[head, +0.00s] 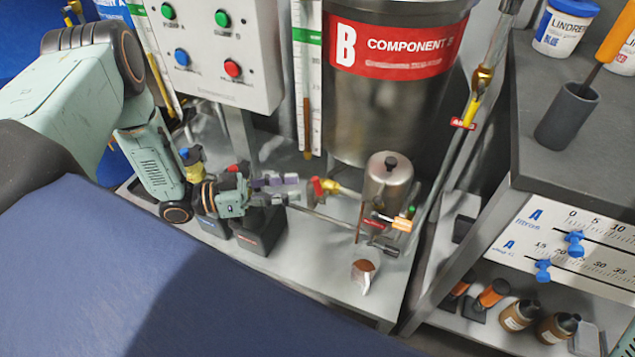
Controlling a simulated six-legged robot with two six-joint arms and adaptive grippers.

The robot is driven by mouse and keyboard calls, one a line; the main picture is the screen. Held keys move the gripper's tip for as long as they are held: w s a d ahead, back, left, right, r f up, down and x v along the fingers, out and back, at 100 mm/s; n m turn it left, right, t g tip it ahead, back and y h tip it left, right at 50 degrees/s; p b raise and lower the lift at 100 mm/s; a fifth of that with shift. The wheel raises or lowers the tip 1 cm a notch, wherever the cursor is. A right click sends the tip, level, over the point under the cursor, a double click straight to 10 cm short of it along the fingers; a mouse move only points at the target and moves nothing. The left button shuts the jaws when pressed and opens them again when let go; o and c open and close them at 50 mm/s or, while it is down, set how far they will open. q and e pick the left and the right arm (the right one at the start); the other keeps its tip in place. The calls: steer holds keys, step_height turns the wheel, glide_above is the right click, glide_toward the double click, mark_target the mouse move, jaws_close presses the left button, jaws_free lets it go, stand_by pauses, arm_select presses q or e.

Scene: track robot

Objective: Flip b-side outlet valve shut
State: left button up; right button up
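The B-side tank (390,105), a steel drum with a red "B Component B" label, stands at the back middle. At its lower left a brass outlet valve (341,189) with a short red handle (317,189) sits low over the bench. The handle looks roughly upright; whether the valve is open or shut is too small to tell. My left gripper (292,189) is just left of the red handle, its fingers pointing at it. The fingers look parted and empty, with a small gap to the handle. My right gripper is not in view.
A small steel pot (387,182) and thin pipes stand right of the valve. Dark blocks (262,228) sit under my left gripper. A button box (213,50) rises behind it. A dark counter (550,150) with scales is at right.

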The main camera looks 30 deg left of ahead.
mark_target(318, 185)
arm_select(q)
steer(key=b+x, duration=0.1)
steer(key=x, duration=0.5)
steer(key=shift+f+b, duration=0.15)
steer(key=shift+b, duration=0.15)
steer(key=shift+w+d, duration=0.25)
steer(key=shift+d, duration=0.1)
steer(key=shift+a, duration=0.15)
steer(key=shift+c, duration=0.3)
jaws_close()
